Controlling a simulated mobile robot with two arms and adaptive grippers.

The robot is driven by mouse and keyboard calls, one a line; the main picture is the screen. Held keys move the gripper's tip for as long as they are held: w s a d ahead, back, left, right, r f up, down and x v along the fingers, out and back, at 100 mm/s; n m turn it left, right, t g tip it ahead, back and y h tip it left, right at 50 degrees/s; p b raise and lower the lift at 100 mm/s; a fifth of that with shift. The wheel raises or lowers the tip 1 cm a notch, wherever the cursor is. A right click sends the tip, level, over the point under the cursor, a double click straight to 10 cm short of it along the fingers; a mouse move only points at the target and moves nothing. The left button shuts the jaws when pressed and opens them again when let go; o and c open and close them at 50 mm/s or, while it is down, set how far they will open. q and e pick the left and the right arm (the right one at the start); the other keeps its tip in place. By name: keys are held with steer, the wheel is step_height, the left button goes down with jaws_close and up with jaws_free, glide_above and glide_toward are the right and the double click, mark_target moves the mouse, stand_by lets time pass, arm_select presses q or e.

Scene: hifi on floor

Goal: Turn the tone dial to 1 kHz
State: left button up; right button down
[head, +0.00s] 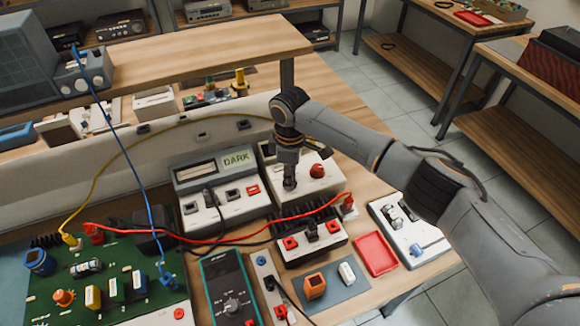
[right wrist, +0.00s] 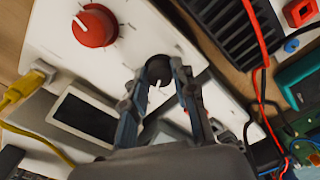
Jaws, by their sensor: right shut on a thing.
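A white box (head: 321,189) stands on the bench right of the middle, with a red knob (head: 317,171) on its top. In the right wrist view the box (right wrist: 150,30) shows this red knob (right wrist: 95,25), a dark screen (right wrist: 85,117) and a dark round dial (right wrist: 158,69) with a pale pointer mark. Scale marks surround the dial, too small to read. My right gripper (head: 290,184) points down at the box. In the right wrist view its two fingers (right wrist: 155,77) are shut on the dark dial, one on each side. In the head view the gripper hides the dial.
A grey meter reading "DARK" (head: 237,159) stands left of the box. A black finned block (head: 308,225) stands in front, with red (head: 245,231) and black cables nearby. A yellow plug (right wrist: 24,88) sits in the box's side. A red tray (head: 376,254) lies right.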

steer(key=m+p, duration=0.3)
steer(key=shift+r, duration=0.15)
steer(key=shift+m+p, duration=0.7)
steer(key=shift+m, duration=0.3)
steer(key=c, duration=1.1)
jaws_free()
steer(key=shift+o, duration=0.2)
